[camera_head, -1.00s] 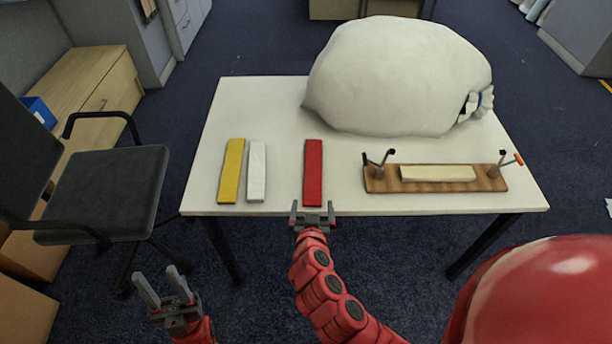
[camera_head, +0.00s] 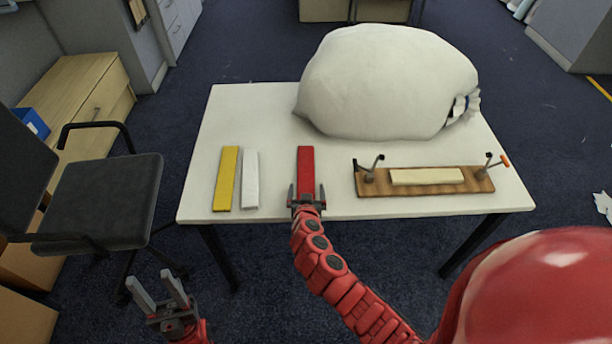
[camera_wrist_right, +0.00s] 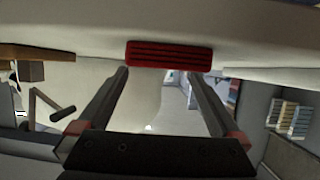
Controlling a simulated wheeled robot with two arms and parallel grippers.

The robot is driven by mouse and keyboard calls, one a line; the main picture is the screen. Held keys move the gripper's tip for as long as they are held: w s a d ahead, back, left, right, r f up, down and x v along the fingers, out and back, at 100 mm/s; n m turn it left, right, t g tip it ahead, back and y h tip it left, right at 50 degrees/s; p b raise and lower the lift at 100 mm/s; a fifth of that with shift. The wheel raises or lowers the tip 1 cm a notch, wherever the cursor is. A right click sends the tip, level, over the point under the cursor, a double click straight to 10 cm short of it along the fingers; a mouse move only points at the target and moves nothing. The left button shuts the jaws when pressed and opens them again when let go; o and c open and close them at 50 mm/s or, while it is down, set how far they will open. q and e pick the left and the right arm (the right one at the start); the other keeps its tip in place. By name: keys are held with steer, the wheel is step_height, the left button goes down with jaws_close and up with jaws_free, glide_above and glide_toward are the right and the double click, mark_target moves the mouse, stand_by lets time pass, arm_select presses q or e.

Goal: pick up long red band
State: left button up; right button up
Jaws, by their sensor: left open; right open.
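The long red band (camera_head: 305,167) lies flat on the white table, pointing away from me. Its near end is partly hidden by my right gripper (camera_head: 307,190), which is open with a finger on each side of that end. In the right wrist view the red band's end (camera_wrist_right: 169,54) shows just beyond and between the open fingertips of the right gripper (camera_wrist_right: 156,72). I cannot tell whether the fingers touch it. My left gripper (camera_head: 157,287) is open and empty, below and in front of the table at the lower left.
A yellow band (camera_head: 227,178) and a white band (camera_head: 250,178) lie left of the red one. A wooden board with clamps (camera_head: 425,188) lies to the right. A large white sack (camera_head: 388,80) fills the table's back. A black chair (camera_head: 100,190) stands at the left.

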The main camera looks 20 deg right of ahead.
mark_target(306, 177)
steer(key=shift+w+d, duration=0.1)
steer(key=shift+w, duration=0.3)
steer(key=x, duration=0.2)
steer(key=p+x, duration=0.1)
steer(key=shift+w+r, duration=0.1)
steer(key=shift+r, duration=0.2)
steer(key=shift+w+f, duration=0.1)
steer(key=shift+w, duration=0.2)
steer(key=shift+w+d+f, duration=0.15)
steer(key=shift+w+f, duration=0.05)
steer(key=shift+f, duration=0.1)
steer(key=shift+c, duration=0.3)
steer(key=shift+r, duration=0.1)
steer(key=c, duration=1.3)
steer(key=shift+c, duration=0.2)
